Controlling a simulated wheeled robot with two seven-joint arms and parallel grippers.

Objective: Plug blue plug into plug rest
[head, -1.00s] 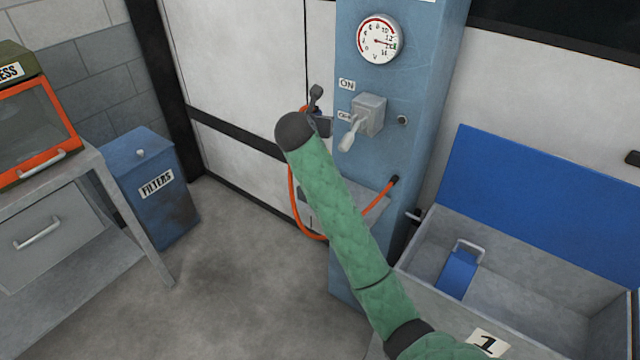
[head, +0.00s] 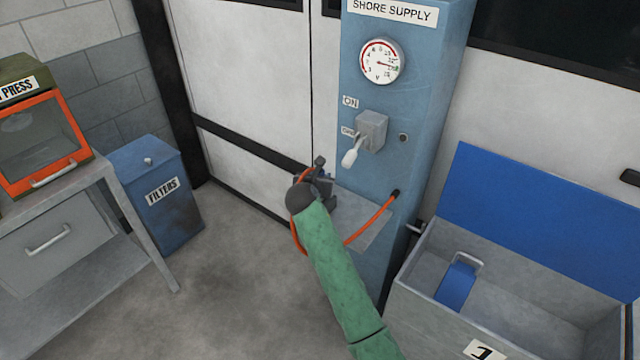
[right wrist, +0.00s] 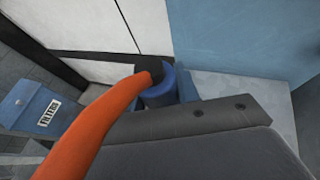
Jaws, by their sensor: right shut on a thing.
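The blue plug (right wrist: 158,92) shows in the right wrist view as a blue cylinder with a thick orange cable (right wrist: 95,125) running from its dark end. My right gripper (head: 322,184) is shut on it, beside the front of the blue shore supply column (head: 412,90) and near its small grey shelf (head: 372,226). In the head view the gripper and wrist hide the plug. I cannot make out the plug rest for certain; the shelf's left part is hidden. Whether the plug touches the shelf cannot be told. My left gripper is not in view.
The column carries a gauge (head: 382,62) and a switch lever (head: 353,152) above the shelf. An open grey bin with a blue lid (head: 545,215) stands right. A blue filters bin (head: 160,205) and a grey bench (head: 60,200) stand left. The floor between is clear.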

